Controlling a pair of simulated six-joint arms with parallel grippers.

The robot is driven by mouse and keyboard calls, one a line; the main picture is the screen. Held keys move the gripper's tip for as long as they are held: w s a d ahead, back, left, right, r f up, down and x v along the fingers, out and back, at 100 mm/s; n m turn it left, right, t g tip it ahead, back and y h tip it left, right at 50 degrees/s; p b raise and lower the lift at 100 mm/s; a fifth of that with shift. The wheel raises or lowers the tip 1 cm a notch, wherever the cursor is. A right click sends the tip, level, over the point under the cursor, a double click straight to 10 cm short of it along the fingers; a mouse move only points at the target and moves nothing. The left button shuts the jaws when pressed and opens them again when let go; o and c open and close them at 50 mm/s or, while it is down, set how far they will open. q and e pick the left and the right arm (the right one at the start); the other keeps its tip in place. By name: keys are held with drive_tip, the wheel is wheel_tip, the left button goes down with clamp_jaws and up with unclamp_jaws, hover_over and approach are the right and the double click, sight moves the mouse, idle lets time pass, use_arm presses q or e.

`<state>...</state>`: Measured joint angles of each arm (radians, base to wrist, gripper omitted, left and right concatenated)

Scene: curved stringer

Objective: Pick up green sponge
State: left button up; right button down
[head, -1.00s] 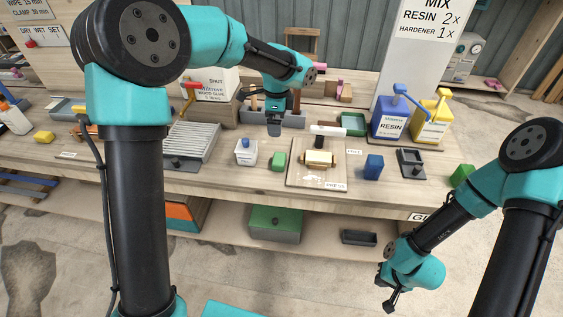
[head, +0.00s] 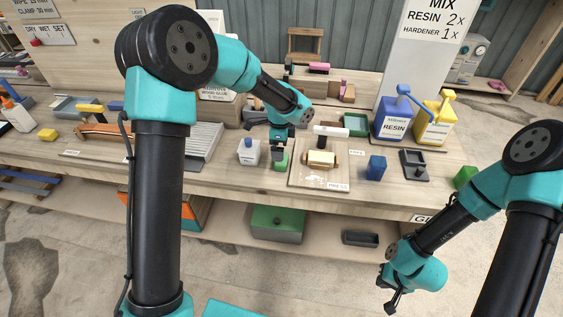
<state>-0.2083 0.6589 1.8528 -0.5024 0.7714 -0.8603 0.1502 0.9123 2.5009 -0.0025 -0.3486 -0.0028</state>
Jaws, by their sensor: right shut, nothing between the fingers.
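A small green block that looks like the green sponge (head: 284,163) sits on the workbench between the white bottle with a blue cap and the wooden press board. My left gripper (head: 279,156) points down right at it and hides part of it. I cannot tell whether its fingers are open or touching the block. Another green block (head: 464,177) lies at the bench's right end, partly behind my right arm. My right gripper (head: 391,301) is shut and empty, low in front of the bench.
The white bottle (head: 248,153) stands close left of the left gripper. The press board (head: 318,180) with a wooden roller is close on the right. A blue block (head: 376,167), a dark tray (head: 414,165) and the resin container (head: 392,124) are farther right.

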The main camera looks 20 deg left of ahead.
use_arm(q)
drive_tip(key=shift+f, duration=0.9)
drive_tip(key=shift+s+d+f, duration=0.1)
drive_tip(key=shift+d+f, duration=0.05)
drive_tip(key=shift+f, duration=1.2)
drive_tip(key=shift+s+d+f, duration=0.1)
drive_tip(key=shift+f, duration=1.2)
drive_tip(key=c, duration=1)
drive_tip(key=shift+o, duration=0.2)
drive_tip(key=shift+r, duration=0.1)
